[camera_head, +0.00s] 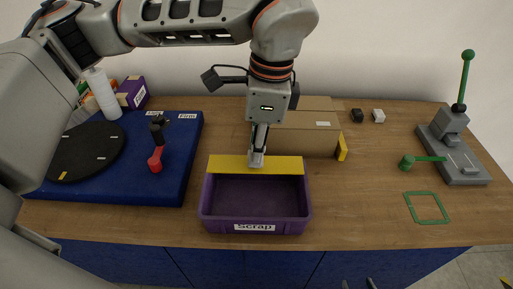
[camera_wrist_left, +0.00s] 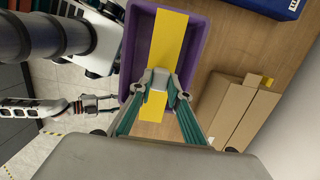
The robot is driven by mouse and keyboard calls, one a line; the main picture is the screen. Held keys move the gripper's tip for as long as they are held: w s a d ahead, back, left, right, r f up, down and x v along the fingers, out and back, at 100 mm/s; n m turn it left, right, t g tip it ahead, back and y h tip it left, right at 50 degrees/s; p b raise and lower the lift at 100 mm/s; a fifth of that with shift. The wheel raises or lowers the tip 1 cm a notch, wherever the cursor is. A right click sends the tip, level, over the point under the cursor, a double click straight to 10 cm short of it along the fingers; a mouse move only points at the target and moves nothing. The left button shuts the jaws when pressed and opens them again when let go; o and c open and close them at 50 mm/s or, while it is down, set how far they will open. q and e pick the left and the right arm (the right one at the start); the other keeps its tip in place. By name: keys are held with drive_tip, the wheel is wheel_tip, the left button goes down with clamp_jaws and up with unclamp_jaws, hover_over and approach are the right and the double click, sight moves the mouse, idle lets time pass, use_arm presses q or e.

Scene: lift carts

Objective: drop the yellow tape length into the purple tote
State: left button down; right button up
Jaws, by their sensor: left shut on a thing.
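The yellow tape length (camera_head: 225,165) is a flat strip, level over the back part of the purple tote (camera_head: 255,228), which is labelled "Scrap". My left gripper (camera_head: 257,160) is shut on the strip near its middle and points down. In the left wrist view the strip (camera_wrist_left: 168,38) lies across the view of the tote (camera_wrist_left: 138,38), with the gripper's fingers (camera_wrist_left: 158,80) closed on it. The visible tote floor is empty. My right gripper (camera_head: 358,284) shows only its parted fingertips at the bottom edge; it also appears in the left wrist view (camera_wrist_left: 100,104).
A cardboard box (camera_head: 305,140) stands behind the tote to the right. A blue board (camera_head: 175,180) with a black disc (camera_head: 85,150) and a red-and-black tool (camera_head: 156,158) lies left. A grey lever press (camera_head: 455,150) and green square outline (camera_head: 427,207) are right.

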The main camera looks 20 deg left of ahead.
use_arm(q)
wheel_tip(320, 180, down, 4)
drive_tip(key=b, duration=0.3)
wheel_tip(320, 180, down, 4)
drive_tip(key=shift+f+b, duration=0.15)
drive_tip(key=shift+b, duration=1.1)
drive_tip(key=c, duration=1.8)
unclamp_jaws()
use_arm(e)
drive_tip(key=f, duration=0.5)
drive_tip(key=shift+s+d+f, duration=0.15)
drive_tip(key=shift+d+f, duration=0.05)
drive_tip(key=shift+f, duration=0.2)
use_arm(q)
drive_tip(key=r, duration=0.4)
drive_tip(key=d+r, duration=0.1)
drive_tip(key=r, duration=0.7)
drive_tip(key=shift+w+d, duration=0.2)
use_arm(e)
drive_tip(key=shift+s, duration=0.1)
